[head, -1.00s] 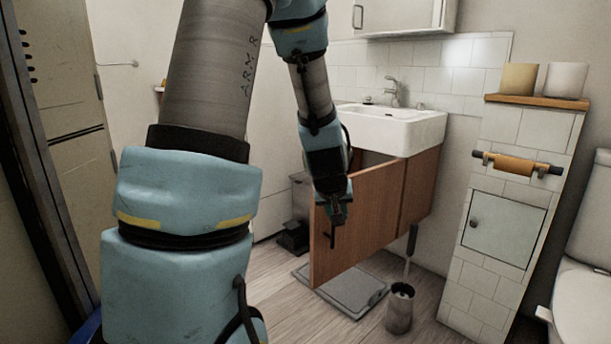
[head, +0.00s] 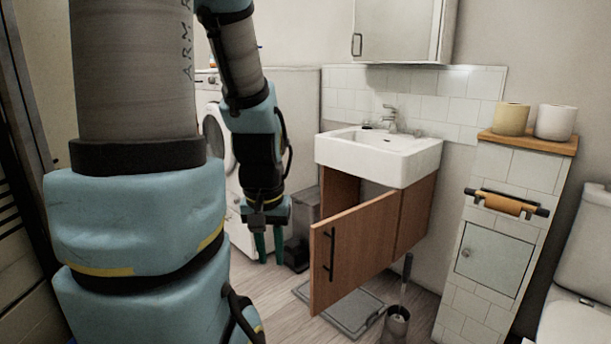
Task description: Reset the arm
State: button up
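My arm comes down from the top of the head view, blue and grey. My gripper (head: 268,246) hangs with its green fingers pointing down, left of the cabinet door. The two fingers are apart with nothing seen between them. The wooden cabinet door (head: 362,250) under the white sink (head: 380,157) stands open, swung out toward me, with a dark vertical handle (head: 331,254) on its face. My gripper is clear of the door and its handle.
A white washing machine (head: 298,120) stands behind my arm. A pedal bin (head: 305,215) is close behind my gripper. A grey scale (head: 350,312) and a toilet brush holder (head: 396,325) are on the floor by the door. A tiled column (head: 490,250) and toilet (head: 575,300) are at the right.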

notch_tip(320, 180, up, 13)
jog(key=p, duration=1)
jog(key=shift+p, duration=0.4)
